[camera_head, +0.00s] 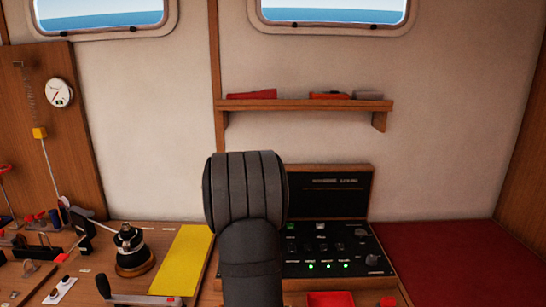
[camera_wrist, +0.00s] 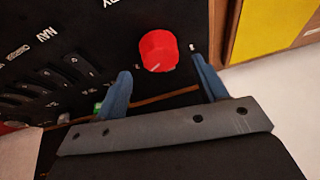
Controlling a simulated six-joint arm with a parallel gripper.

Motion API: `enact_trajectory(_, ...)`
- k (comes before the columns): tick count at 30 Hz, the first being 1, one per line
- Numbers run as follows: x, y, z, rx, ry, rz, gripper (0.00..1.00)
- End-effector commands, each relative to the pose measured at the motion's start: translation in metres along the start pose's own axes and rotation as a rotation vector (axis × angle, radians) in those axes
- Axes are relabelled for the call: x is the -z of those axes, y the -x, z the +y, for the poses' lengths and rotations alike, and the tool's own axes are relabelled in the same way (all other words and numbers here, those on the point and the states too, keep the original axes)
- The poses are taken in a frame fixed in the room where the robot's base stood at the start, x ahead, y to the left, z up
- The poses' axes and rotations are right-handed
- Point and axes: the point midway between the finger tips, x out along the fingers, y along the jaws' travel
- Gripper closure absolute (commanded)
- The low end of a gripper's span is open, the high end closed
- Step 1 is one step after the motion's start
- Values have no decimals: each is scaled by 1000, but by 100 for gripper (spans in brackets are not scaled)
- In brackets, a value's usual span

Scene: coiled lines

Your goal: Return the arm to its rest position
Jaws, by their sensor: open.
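My gripper (camera_wrist: 161,67) shows in the wrist view with its two blue fingers spread apart and nothing held between them. A round red knob (camera_wrist: 158,48) on a black panel (camera_wrist: 100,55) appears just beyond the gap between the fingertips. I cannot tell how far the fingertips are from the panel. In the head view my dark arm rises in the middle, in front of the black control console (camera_head: 340,195). My gripper is hidden in that view, and so is the left part of the console.
A yellow board (camera_head: 187,258) lies left of my arm, beside a black winch (camera_head: 132,250) with a handle (camera_head: 145,299). A wooden shelf (camera_head: 305,104) hangs above the console. A clear red surface (camera_head: 450,260) lies at right. Several levers stand at far left.

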Motion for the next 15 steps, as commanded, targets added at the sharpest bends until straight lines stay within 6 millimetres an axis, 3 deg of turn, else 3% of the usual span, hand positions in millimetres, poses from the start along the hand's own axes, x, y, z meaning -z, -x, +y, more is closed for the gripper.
enact_trajectory(6, 0, -28, 0, 0, 0, 0, 35)
enact_trajectory(15, 0, -34, 0, 4, 8, 1, 35)
